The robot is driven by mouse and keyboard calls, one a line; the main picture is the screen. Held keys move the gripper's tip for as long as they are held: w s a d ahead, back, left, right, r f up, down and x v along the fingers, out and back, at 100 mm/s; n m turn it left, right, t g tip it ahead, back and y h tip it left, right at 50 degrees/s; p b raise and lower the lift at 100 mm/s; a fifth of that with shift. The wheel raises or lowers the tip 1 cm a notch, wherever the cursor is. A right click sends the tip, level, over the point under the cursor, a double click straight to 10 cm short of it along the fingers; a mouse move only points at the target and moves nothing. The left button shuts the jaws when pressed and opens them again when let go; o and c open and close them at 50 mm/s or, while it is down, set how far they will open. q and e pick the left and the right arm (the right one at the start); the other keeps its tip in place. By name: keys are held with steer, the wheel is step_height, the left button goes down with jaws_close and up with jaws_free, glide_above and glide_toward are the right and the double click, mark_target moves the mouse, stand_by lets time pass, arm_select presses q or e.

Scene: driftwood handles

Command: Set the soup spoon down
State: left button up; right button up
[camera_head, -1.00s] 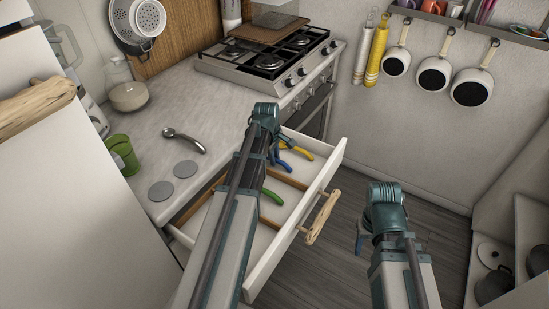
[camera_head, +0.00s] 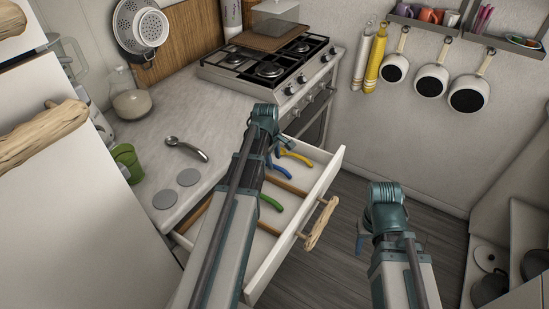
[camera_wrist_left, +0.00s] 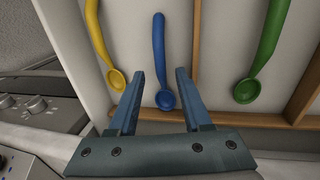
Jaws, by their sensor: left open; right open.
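A blue spoon (camera_wrist_left: 159,38) lies in the open drawer (camera_head: 322,187), between a yellow spoon (camera_wrist_left: 93,30) and a green spoon (camera_wrist_left: 268,42). The blue spoon also shows in the head view (camera_head: 282,170). My left gripper (camera_wrist_left: 161,75) is open over the drawer, with its fingers apart on either side of the blue spoon's lower part in the picture; I cannot tell the height between them. A metal spoon (camera_head: 187,149) lies on the counter. My right gripper (camera_head: 362,241) is open and empty, to the right of the drawer; its fingers are mostly hidden by my arm.
A stove (camera_head: 270,68) stands behind. The drawer has a driftwood handle (camera_head: 320,224) and wooden dividers. Pans (camera_head: 431,79) hang on the wall.

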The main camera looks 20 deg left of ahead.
arm_select(q)
step_height(320, 180, up, 8)
steer(key=s+p, duration=0.1)
steer(key=p, duration=0.6)
steer(key=shift+s+r, duration=0.15)
steer(key=shift+s, duration=0.15)
steer(key=shift+a, duration=0.1)
steer(key=s+d+m+g, duration=0.1)
steer(key=s+d+m, duration=0.8)
steer(key=d, duration=0.3)
steer(key=s+d+m+g+y, duration=0.1)
steer(key=s+d+m, duration=0.8)
steer(key=d+m, duration=0.2)
steer(key=shift+d, duration=1.25)
